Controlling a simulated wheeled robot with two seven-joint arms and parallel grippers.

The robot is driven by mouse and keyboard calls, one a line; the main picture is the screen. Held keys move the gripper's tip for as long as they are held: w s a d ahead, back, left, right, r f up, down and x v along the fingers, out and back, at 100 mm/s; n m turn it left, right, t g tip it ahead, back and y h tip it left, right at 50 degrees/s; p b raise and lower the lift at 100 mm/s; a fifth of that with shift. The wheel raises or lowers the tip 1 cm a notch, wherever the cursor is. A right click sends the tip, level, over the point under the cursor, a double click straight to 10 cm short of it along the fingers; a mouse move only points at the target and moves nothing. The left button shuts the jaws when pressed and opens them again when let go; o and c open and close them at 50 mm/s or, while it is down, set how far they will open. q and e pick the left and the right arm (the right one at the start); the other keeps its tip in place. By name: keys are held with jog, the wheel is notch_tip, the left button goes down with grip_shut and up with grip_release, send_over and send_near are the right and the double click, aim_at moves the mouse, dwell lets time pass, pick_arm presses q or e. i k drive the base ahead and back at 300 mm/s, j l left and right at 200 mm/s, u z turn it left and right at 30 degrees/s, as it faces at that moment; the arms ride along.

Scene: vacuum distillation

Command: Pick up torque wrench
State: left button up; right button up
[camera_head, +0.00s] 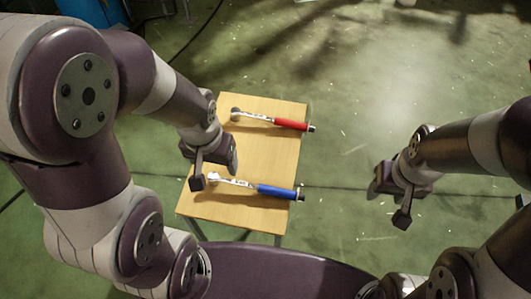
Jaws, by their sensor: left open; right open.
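Two torque wrenches lie on a small wooden table (232,208). The far torque wrench with the red handle (290,124) lies across the upper part of the table, its silver head to the left. The near torque wrench with the blue handle (277,192) lies across the lower part, its silver head also to the left. Both handle ends reach the table's right edge. My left gripper (215,172) is open and empty, over the table's left side near the head of the blue wrench. My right gripper (387,203) is open and empty, to the right of the table over the floor.
The green floor (350,120) is clear to the right of and beyond the table. A dark cable (200,32) runs along the floor at the upper left, near a blue-and-dark object (95,12) at the top edge.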

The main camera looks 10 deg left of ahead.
aim_at(214, 178)
jog(key=l+u, duration=0.35)
jog(key=l, duration=0.15)
jog(key=l+u, duration=0.4)
jog(key=i+l+u, duration=0.25)
jog(key=l+u, duration=0.25)
jog(key=l, duration=0.15)
